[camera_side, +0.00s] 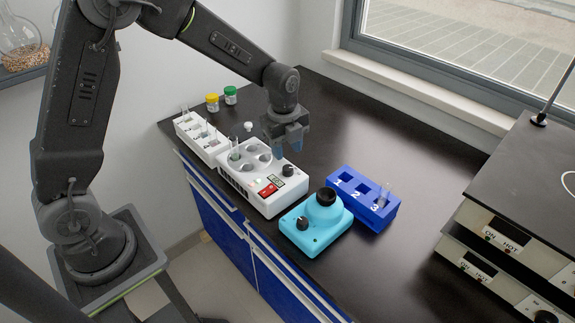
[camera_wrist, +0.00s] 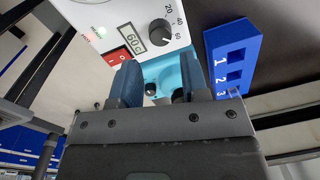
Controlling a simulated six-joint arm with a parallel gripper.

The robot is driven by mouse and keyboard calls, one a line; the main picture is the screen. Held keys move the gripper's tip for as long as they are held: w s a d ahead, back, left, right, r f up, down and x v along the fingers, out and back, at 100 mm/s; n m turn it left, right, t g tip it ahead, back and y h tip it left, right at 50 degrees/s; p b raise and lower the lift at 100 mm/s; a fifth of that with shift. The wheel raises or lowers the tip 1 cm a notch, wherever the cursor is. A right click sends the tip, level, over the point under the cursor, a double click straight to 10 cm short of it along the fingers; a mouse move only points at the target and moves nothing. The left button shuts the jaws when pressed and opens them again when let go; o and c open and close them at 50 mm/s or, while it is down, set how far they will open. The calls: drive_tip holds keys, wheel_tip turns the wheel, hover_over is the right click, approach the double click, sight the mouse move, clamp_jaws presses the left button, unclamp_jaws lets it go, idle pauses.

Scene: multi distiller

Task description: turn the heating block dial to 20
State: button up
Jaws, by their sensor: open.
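The white heating block (camera_side: 245,195) stands on the dark bench, with round wells on top and a tube in one well. Its black dial (camera_side: 288,170) is at the right of the panel; in the wrist view the dial (camera_wrist: 158,31) has the marks 20, 40 and 60 beside it. The small display (camera_wrist: 131,37) seems to read about 60. A red switch (camera_wrist: 116,56) is below the display. My gripper (camera_side: 284,150) is above and behind the dial end of the block. In the wrist view my gripper (camera_wrist: 160,75) is open, with nothing between its fingers.
A cyan device (camera_side: 315,228) with a black cup-like top stands right in front of the block. A blue numbered rack (camera_side: 362,200) is beyond it, and a white rack (camera_side: 200,138) is at the left. Two capped jars (camera_side: 221,98) stand behind. The bench middle is clear.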

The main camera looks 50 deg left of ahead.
sight(288, 168)
wheel_tip(288, 168, down, 6)
drive_tip(key=shift+w+f, duration=0.15)
idle(0.3)
drive_tip(key=c, duration=0.6)
drive_tip(key=shift+c, duration=0.2)
